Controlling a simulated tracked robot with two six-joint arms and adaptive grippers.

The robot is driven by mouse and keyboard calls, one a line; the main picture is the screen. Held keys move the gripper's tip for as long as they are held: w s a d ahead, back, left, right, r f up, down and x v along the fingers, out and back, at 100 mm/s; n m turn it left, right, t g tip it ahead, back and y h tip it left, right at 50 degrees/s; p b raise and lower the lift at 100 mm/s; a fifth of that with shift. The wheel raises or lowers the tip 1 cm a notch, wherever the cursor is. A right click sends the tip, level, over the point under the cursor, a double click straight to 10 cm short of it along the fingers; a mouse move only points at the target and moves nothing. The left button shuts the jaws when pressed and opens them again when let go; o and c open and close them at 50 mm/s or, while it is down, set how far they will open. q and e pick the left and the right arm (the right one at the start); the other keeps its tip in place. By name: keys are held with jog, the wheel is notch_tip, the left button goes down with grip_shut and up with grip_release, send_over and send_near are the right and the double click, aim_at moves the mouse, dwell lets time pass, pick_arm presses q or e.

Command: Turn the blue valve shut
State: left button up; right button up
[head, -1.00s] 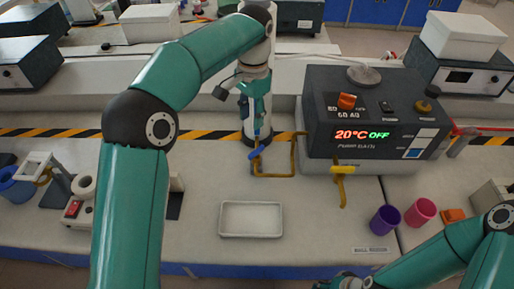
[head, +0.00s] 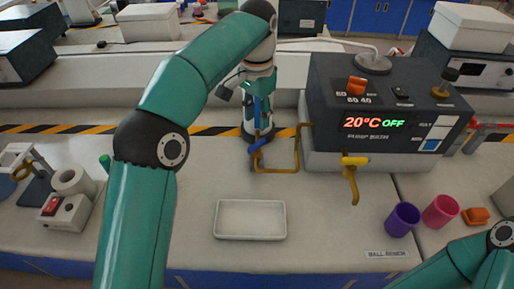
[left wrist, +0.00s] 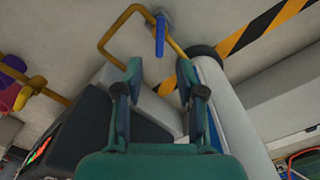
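The blue valve's lever (head: 261,143) sits on a brass pipe loop (head: 297,152) beside the pump bath in the head view. In the left wrist view the blue lever (left wrist: 160,36) shows beyond my fingertips, roughly between their lines. My left gripper (head: 257,112) points down just above the lever in the head view. In the left wrist view its two fingers (left wrist: 160,68) are apart with nothing between the tips, so it is open. I see no contact with the lever. My right forearm shows at the lower right, but its gripper is out of frame.
The dark pump bath (head: 400,100) reads 20°C OFF. A yellow valve handle (head: 355,161) is on its front. A white cylinder (left wrist: 212,88) stands close to my left gripper. A white tray (head: 250,234), purple cup (head: 402,219) and pink cup (head: 441,211) are nearer.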

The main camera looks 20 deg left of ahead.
aim_at(257, 143)
pick_arm(q)
notch_tip(257, 143, down, 9)
jog(key=shift+r+b, duration=0.15)
jog(key=shift+b, duration=0.9)
grip_shut()
